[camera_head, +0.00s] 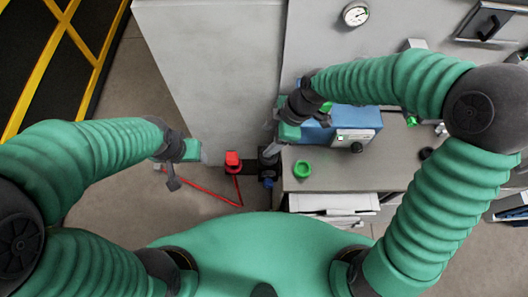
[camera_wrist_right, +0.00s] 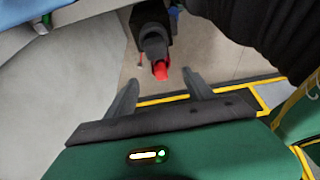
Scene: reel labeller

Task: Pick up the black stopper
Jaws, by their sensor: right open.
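A black stopper (camera_head: 268,158) sits at the right of a dark holder at the left edge of the grey worktop, beside a red stopper (camera_head: 233,159). In the right wrist view the dark stopper (camera_wrist_right: 153,42) is ahead of the fingers, with the red one (camera_wrist_right: 160,70) just below it in the picture. My right gripper (camera_head: 270,137) is open and empty, just above the black stopper and apart from it in the wrist view (camera_wrist_right: 160,92). My left gripper (camera_head: 171,175) hangs to the left of the holder; its finger gap is unclear.
A blue device (camera_head: 352,120) stands on the worktop (camera_head: 385,172), close to my right gripper. A red cord (camera_head: 205,193) runs left from the holder. A grey cabinet panel (camera_head: 210,70) rises behind.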

